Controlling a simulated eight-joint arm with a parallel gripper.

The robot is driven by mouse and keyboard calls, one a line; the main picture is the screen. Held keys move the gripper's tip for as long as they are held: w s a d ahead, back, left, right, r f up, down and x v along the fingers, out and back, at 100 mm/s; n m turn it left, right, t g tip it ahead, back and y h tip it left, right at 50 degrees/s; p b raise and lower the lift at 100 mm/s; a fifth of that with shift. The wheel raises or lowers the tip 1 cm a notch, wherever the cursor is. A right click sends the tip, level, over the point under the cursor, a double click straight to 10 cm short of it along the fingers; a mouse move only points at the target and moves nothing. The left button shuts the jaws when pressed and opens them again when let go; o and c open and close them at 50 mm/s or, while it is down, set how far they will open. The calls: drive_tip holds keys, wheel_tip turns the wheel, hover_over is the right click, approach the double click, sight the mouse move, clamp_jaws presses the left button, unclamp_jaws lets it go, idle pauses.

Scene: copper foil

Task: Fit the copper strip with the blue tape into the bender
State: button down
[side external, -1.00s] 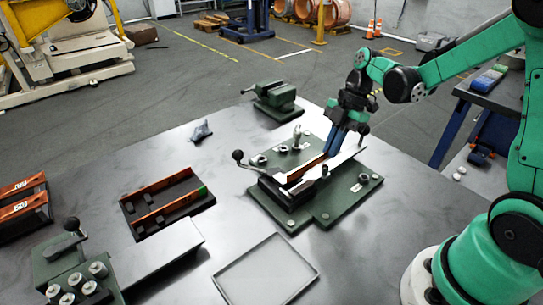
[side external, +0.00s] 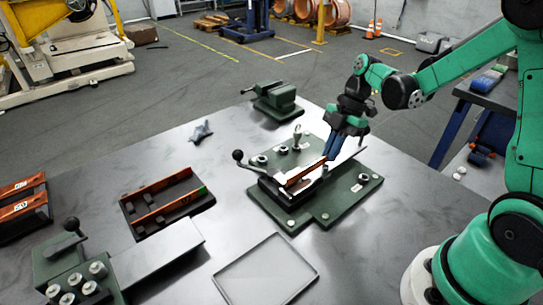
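A copper strip (side external: 304,174) lies along the jaw area of the green bender (side external: 345,203), in line with its slot as far as I can see. My gripper (side external: 331,154) is over the bender with its blue fingers at the strip's right end and looks shut on it. The blue tape cannot be told apart from the blue fingers. I cannot tell whether the strip is fully seated. A dark tray (side external: 139,230) at left holds other copper strips, one with a green end (side external: 202,190).
A green vise (side external: 275,99) stands behind the bender. An empty shallow tray (side external: 265,272) lies in front. A lever-topped green machine (side external: 75,260) is at front left. A small grey part (side external: 201,131) lies at the back. The table between tray and bender is clear.

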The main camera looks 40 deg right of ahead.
drive_tip(key=shift+f, duration=0.8)
idle(0.8)
drive_tip(key=c, duration=1.3)
unclamp_jaws()
drive_tip(key=shift+r, duration=0.1)
drive_tip(key=shift+r, duration=1.4)
drive_tip(key=o, duration=0.5)
drive_tip(key=shift+o, duration=0.2)
